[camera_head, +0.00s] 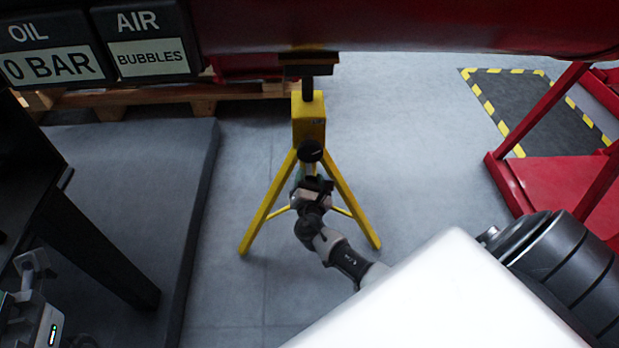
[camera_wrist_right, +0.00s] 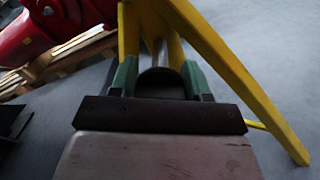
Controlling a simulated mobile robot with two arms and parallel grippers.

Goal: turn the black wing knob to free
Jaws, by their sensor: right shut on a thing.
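A black rounded knob (camera_head: 310,150) sits on the front of the yellow stand (camera_head: 308,112), under the red pipe. My right gripper (camera_head: 308,172) is at the knob, reaching up from below. In the right wrist view my green fingers (camera_wrist_right: 160,72) stand on either side of the dark knob (camera_wrist_right: 160,84) and are shut on it. The knob's wings are hidden between the fingers, so its angle cannot be told. Part of my left arm's end (camera_head: 32,312) shows at the lower left edge; its fingers cannot be made out.
The stand's splayed yellow legs (camera_head: 268,205) flank my right gripper closely. The big red pipe (camera_head: 420,25) runs overhead. A dark table (camera_head: 90,240) is at the left and a red frame (camera_head: 550,180) at the right. Grey floor (camera_head: 410,150) between is clear.

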